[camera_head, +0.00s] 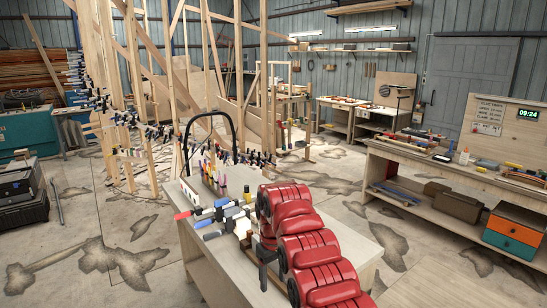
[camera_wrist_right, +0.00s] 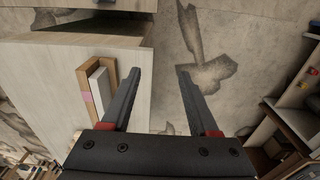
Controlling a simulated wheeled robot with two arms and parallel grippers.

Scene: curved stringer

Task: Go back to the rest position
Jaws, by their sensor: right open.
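My right arm, red and segmented, reaches over the right side of the near workbench (camera_head: 345,232) in the head view. My right gripper (camera_wrist_right: 158,68) is open in the wrist view, its two dark fingers apart with nothing between them. It points down near the bench edge, with bare floor showing between the fingers. In the head view the gripper is mostly hidden by the arm. A wooden piece with a white block (camera_wrist_right: 98,85) lies on the light bench top, just left of the left finger in the wrist view. My left gripper is not in view.
Clamps with coloured handles (camera_head: 222,210) lie on the near bench, close to the arm. A black hoop handle (camera_head: 212,115) rises behind them. Tall timber frames stand at the back left. A long workbench (camera_head: 440,165) with drawers stands at right. Stained floor (camera_head: 110,250) is open at left.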

